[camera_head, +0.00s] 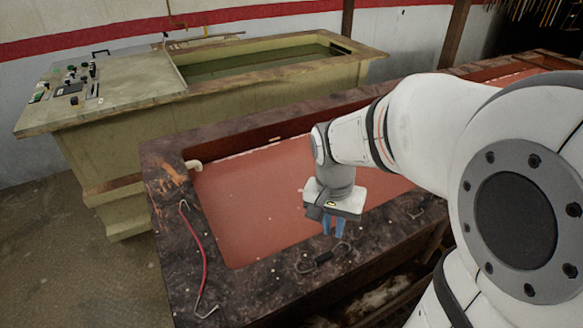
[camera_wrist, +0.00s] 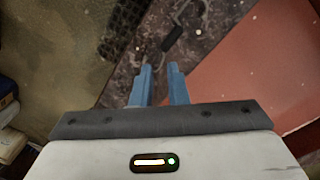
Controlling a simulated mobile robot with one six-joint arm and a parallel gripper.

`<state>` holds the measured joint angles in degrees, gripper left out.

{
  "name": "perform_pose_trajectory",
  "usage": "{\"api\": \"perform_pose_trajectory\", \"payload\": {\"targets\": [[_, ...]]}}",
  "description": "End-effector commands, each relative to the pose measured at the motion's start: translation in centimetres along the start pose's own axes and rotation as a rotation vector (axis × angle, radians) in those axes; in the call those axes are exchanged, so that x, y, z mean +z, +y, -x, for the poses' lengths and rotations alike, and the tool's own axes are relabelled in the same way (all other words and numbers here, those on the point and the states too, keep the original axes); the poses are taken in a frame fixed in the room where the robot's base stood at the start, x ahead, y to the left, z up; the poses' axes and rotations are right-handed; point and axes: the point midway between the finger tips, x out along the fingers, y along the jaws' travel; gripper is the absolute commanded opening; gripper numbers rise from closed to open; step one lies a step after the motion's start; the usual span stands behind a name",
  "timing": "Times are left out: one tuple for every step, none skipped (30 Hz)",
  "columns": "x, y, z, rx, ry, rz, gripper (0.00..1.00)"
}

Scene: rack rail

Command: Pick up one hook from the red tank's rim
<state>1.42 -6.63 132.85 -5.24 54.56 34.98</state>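The red tank (camera_head: 152,170) has a wide, dark, stained rim around red liquid. A hook with a black grip (camera_head: 322,259) lies on the near rim. It also shows in the wrist view (camera_wrist: 173,38), just beyond the fingertips. A second hook with a long red grip (camera_head: 204,252) lies along the left rim. A small metal piece (camera_head: 414,212), perhaps another hook, lies on the near rim further right. My gripper (camera_head: 333,233) points down above the near rim, beside the black-grip hook. In the wrist view its blue fingers (camera_wrist: 160,70) are apart, with nothing between them.
A yellow-green tank (camera_head: 130,150) with dark green liquid stands behind, with a control panel (camera_head: 72,85) on its left top. The floor (camera_head: 60,230) at left is clear. Dark clutter lies below the near rim. A white pipe end (camera_head: 193,165) sits at the tank's inner left corner.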

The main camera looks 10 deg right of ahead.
Motion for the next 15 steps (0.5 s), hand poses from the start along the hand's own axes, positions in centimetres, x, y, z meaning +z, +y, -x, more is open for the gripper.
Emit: {"api": "perform_pose_trajectory", "payload": {"targets": [[-0.9, -0.3, 0.1, 0.030, -0.026, -0.068, 0.14], [-1.3, -0.5, -0.1, 0.044, -0.036, -0.109, 0.14], [-1.9, -0.7, -0.4, 0.063, -0.047, -0.159, 0.14], [-2.2, -0.8, -0.6, 0.076, -0.053, -0.192, 0.14], [-2.5, -0.8, -0.8, 0.088, -0.059, -0.222, 0.14], [-2.9, -1.0, -1.1, 0.101, -0.065, -0.257, 0.14], [-3.0, -1.1, -1.2, 0.109, -0.069, -0.279, 0.14], [-3.2, -1.1, -1.4, 0.116, -0.071, -0.296, 0.14], [-3.4, -1.1, -1.6, 0.124, -0.074, -0.315, 0.14], [-3.4, -1.2, -1.8, 0.128, -0.076, -0.325, 0.14], [-3.5, -1.2, -2.0, 0.131, -0.076, -0.333, 0.14], [-3.5, -1.1, -2.4, 0.133, -0.077, -0.338, 0.14], [-3.5, -1.1, -2.7, 0.134, -0.078, -0.340, 0.14], [-3.5, -1.0, -3.0, 0.135, -0.078, -0.341, 0.14], [-3.5, -1.0, -3.5, 0.134, -0.077, -0.341, 0.14]]}}
